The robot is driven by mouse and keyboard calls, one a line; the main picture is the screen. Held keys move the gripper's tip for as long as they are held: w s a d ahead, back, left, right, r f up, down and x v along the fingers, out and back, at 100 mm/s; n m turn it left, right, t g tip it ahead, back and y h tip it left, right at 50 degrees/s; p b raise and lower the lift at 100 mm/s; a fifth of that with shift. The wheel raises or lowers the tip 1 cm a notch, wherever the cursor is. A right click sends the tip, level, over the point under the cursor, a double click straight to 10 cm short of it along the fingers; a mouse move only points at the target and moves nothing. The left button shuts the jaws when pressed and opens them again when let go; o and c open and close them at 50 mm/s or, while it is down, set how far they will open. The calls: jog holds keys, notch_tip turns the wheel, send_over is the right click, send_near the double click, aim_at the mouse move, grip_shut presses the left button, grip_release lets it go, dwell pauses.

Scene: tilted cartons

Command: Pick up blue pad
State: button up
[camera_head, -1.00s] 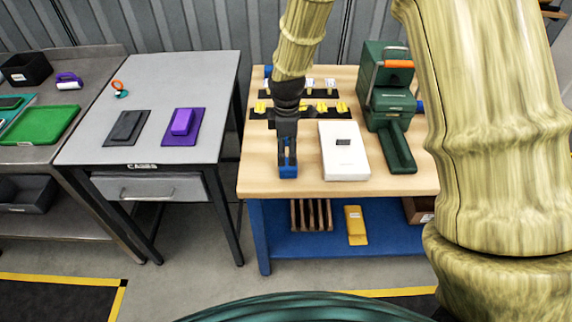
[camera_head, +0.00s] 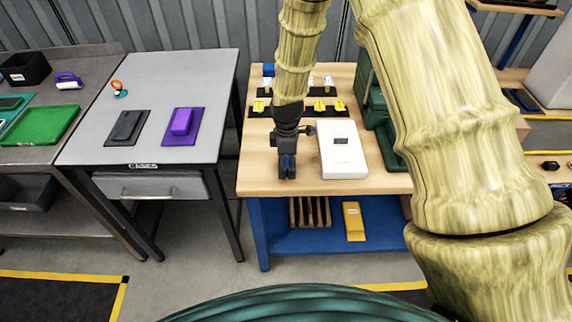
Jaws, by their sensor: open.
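My gripper (camera_head: 287,175) points down over the front left part of the wooden workbench (camera_head: 375,186), left of the white box. A narrow strip of blue, probably the blue pad (camera_head: 287,163), shows between its dark fingers. The fingers hide most of it, so I cannot tell whether they touch it. The gripper is open.
A white box (camera_head: 343,150) lies right of my gripper, with a green machine (camera_head: 388,140) beyond it, partly behind my arm. Black strips with yellow parts (camera_head: 320,107) lie behind. A grey table (camera_head: 190,75) stands left, across a gap.

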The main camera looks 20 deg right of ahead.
jog(key=c, duration=0.8)
jog(key=shift+r, duration=0.1)
